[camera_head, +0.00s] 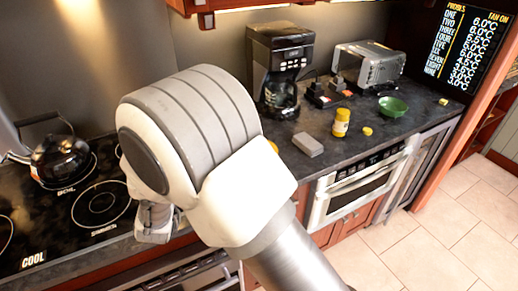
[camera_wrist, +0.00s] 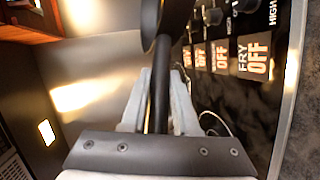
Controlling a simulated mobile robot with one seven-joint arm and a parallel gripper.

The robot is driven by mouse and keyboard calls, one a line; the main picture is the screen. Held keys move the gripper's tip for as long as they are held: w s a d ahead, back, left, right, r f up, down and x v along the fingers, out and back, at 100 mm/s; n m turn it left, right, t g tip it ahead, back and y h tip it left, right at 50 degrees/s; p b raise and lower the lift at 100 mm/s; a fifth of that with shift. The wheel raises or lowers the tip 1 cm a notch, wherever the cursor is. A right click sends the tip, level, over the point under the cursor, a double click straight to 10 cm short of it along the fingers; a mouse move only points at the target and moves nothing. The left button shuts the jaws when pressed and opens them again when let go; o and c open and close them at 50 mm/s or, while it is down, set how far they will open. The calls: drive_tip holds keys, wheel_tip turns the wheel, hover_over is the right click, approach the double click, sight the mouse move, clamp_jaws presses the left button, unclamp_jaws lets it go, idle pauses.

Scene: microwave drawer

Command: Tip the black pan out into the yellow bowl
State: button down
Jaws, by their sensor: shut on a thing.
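In the wrist view, my gripper (camera_wrist: 158,98) is shut on a slim black handle (camera_wrist: 157,112), one pale finger on each side. The handle runs up to a dark rounded part at the top edge, apparently the black pan (camera_wrist: 150,22), mostly out of frame. In the head view, part of my gripper (camera_head: 155,222) shows below my arm over the front of the stove. No pan can be made out there. A sliver of yellow (camera_head: 272,146) shows at my arm's right edge; I cannot tell if it is the yellow bowl. No whole yellow bowl is visible.
A black kettle (camera_head: 62,160) stands on the stove (camera_head: 65,215). On the counter are a coffee maker (camera_head: 280,68), toaster (camera_head: 368,66), green bowl (camera_head: 393,106), yellow bottle (camera_head: 341,122) and grey block (camera_head: 308,145). Stove control labels (camera_wrist: 255,55) show in the wrist view.

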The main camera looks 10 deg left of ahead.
drive_tip(key=shift+s+a+f+n, duration=0.2)
drive_tip(key=shift+a+f+n, duration=0.2)
drive_tip(key=shift+a+f, duration=0.4)
drive_tip(key=shift+d, duration=0.15)
wheel_tip(320, 180, up, 4)
drive_tip(key=p, duration=0.4)
drive_tip(key=shift+f, duration=0.1)
